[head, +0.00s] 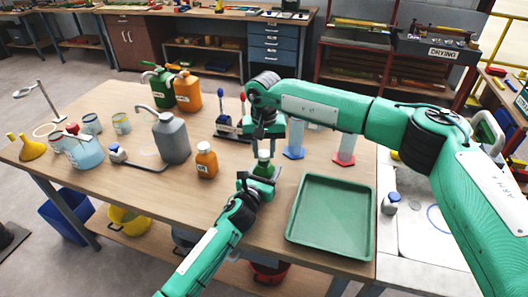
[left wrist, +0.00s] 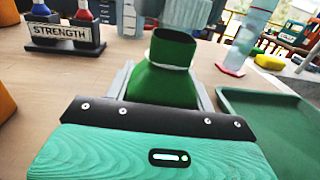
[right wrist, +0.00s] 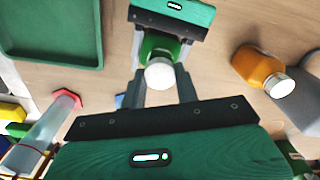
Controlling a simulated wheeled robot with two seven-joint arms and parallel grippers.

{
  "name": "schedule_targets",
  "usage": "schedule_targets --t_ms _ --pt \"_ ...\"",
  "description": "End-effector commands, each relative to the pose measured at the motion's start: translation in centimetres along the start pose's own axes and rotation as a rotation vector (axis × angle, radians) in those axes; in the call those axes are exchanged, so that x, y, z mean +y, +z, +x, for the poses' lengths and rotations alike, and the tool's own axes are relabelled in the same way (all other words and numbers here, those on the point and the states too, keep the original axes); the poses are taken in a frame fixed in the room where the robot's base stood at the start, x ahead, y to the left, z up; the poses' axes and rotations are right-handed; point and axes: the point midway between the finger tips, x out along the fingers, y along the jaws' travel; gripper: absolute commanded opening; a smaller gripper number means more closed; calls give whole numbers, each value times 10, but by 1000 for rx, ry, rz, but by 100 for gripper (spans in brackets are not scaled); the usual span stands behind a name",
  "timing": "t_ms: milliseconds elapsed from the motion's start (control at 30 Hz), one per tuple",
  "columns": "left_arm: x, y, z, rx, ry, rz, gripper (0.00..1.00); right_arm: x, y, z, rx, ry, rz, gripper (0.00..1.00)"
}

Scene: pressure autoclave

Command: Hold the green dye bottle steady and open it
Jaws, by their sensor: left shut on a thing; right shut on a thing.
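The green dye bottle (head: 263,167) stands upright near the middle of the wooden table. My left gripper (head: 261,179) is shut on its body from the front; in the left wrist view the bottle (left wrist: 165,82) sits between the fingers, with a dark green neck above. My right gripper (head: 265,150) reaches down from above and is shut on the bottle's white cap (right wrist: 160,76), which shows between its fingers in the right wrist view.
An orange bottle (head: 206,160) with a white cap and a grey jug (head: 172,138) stand to the left. A green tray (head: 331,181) lies close on the right. A STRENGTH rack (left wrist: 65,36) and tall cylinders (head: 294,140) stand behind.

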Motion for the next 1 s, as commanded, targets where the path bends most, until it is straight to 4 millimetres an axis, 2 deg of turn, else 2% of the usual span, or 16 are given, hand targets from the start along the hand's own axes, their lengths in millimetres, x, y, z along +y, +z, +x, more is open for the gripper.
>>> schedule_targets --t_ms 467,800,1000 --pt "0 0 0 0 1 0 0 0 0 -6 1 0 0 3" --pt "0 0 0 0 1 0 0 0 0 -42 2 0 0 3" --pt "0 0 0 0 1 0 0 0 0 -44 0 0 0 3"
